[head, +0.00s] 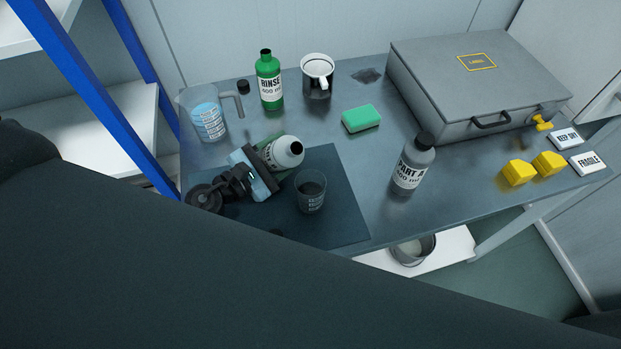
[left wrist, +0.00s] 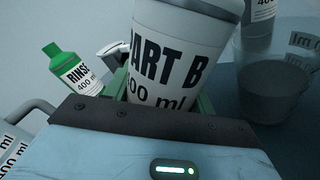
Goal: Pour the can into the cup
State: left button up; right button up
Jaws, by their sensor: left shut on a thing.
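A white can (head: 287,152) labelled PART B is in my left gripper (head: 264,166), tilted with its open mouth toward the upper right in the head view. In the left wrist view the can (left wrist: 175,60) stands large between the fingers. A clear measuring cup (head: 311,194) stands upright on the dark mat, just right of and nearer than the gripper, apart from the can. The cup also shows in the left wrist view (left wrist: 272,90) at the right, with greyish contents in its lower part. No stream shows between can and cup. My right gripper is not in view.
A grey PART A bottle (head: 412,166) stands right of the mat (head: 345,225). A jug (head: 207,113), green RINSE bottle (head: 269,82), mug (head: 317,76), green sponge (head: 361,119) and grey case (head: 470,80) stand behind. Yellow blocks (head: 533,168) lie at the right.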

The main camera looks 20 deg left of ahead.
pick_arm(q)
jog(key=shift+w+a+r+m+p, duration=0.15)
jog(key=shift+r+m+p, duration=0.1)
jog(key=shift+r+m, duration=0.2)
jog(key=shift+a+r+m+p, duration=0.2)
jog(key=shift+r+m, duration=0.1)
jog(key=shift+m, duration=0.15)
dwell(1.9)
jog(key=shift+w+a+f+m+b, duration=0.2)
jog(key=shift+a+m+b, duration=0.2)
jog(key=shift+m, duration=0.4)
dwell(1.7)
jog(key=shift+w+a+r+m+p, duration=0.1)
jog(key=shift+a+r+m+p, duration=0.1)
jog(key=shift+r+m, duration=0.2)
jog(key=shift+w+a+r+m+p, duration=0.1)
jog(key=shift+r+m+p, duration=0.15)
jog(key=shift+m, duration=0.25)
dwell(1.9)
